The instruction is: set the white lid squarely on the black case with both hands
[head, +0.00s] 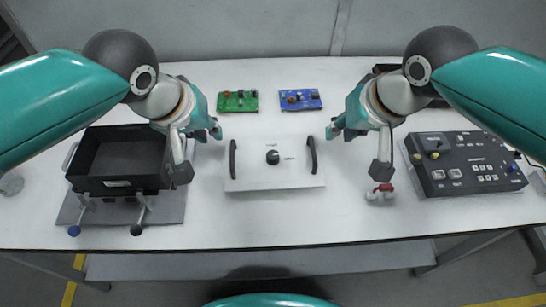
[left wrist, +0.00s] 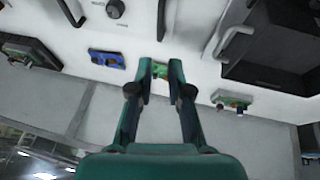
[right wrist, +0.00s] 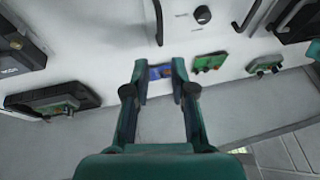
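The white lid (head: 258,179) lies flat on the table's middle, with a black knob and two upright black handles. It also shows in the left wrist view (left wrist: 135,22) and the right wrist view (right wrist: 185,28). The black case (head: 118,184), an open box, sits on a grey plate to the left, apart from the lid. My left gripper (head: 198,150) is open and empty, between the case and the lid's left handle. My right gripper (head: 357,152) is open and empty, to the right of the lid's right handle. Neither visibly touches a handle.
A green circuit board (head: 238,101) and a blue one (head: 300,99) lie behind the lid. The table front is clear before the lid.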

